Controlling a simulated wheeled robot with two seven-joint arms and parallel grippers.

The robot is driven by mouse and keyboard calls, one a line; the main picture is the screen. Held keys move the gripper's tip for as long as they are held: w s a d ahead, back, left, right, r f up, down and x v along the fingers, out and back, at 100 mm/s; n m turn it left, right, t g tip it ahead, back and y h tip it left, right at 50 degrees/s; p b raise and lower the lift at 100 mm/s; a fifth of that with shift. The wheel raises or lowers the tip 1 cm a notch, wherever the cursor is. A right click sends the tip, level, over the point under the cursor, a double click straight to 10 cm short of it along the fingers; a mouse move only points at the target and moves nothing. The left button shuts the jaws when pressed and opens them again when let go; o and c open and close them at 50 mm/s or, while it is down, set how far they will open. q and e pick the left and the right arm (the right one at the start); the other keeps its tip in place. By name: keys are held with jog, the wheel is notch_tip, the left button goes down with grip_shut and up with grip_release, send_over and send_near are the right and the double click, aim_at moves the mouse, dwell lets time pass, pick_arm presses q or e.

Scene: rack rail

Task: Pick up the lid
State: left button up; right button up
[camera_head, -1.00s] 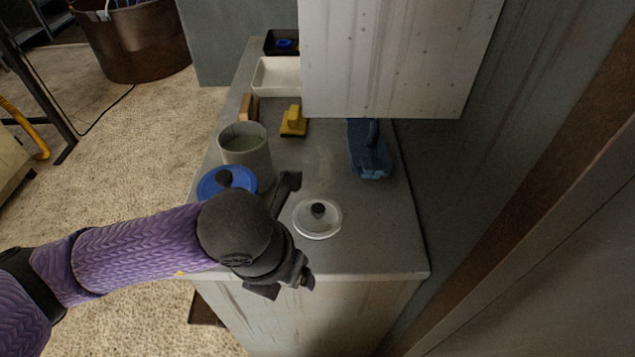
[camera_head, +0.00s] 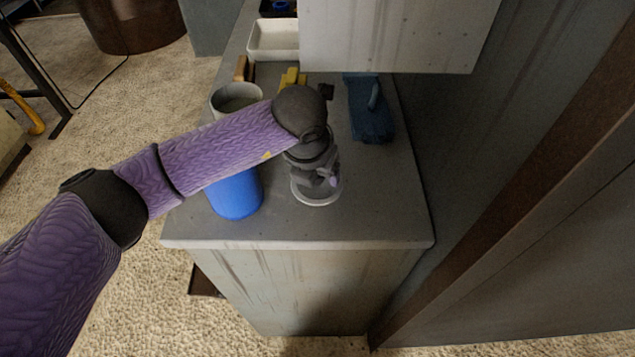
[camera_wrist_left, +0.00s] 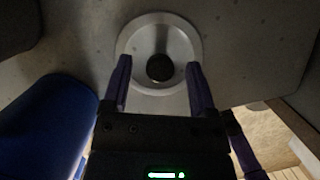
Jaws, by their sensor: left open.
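A round pale lid (camera_head: 318,203) with a dark knob lies flat on the grey counter top. In the left wrist view the lid (camera_wrist_left: 187,45) is at the top centre, with its dark knob (camera_wrist_left: 159,68) between my two fingers. My left gripper (camera_head: 324,180) is over the lid in the head view and hides most of it. Its fingers (camera_wrist_left: 158,66) are apart on either side of the knob, holding nothing. I cannot tell how far above the lid the fingertips are. My right gripper does not show.
A blue canister (camera_head: 236,194) stands left of the lid, its top hidden by my arm. A grey pot (camera_head: 228,100), yellow tool (camera_head: 292,77) and white tray (camera_head: 272,42) are farther back. A blue item (camera_head: 372,115) lies right, beside the wall. The counter's front is clear.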

pick_arm(q)
jog(key=shift+f, duration=0.2)
jog(key=shift+c, duration=0.2)
grip_shut()
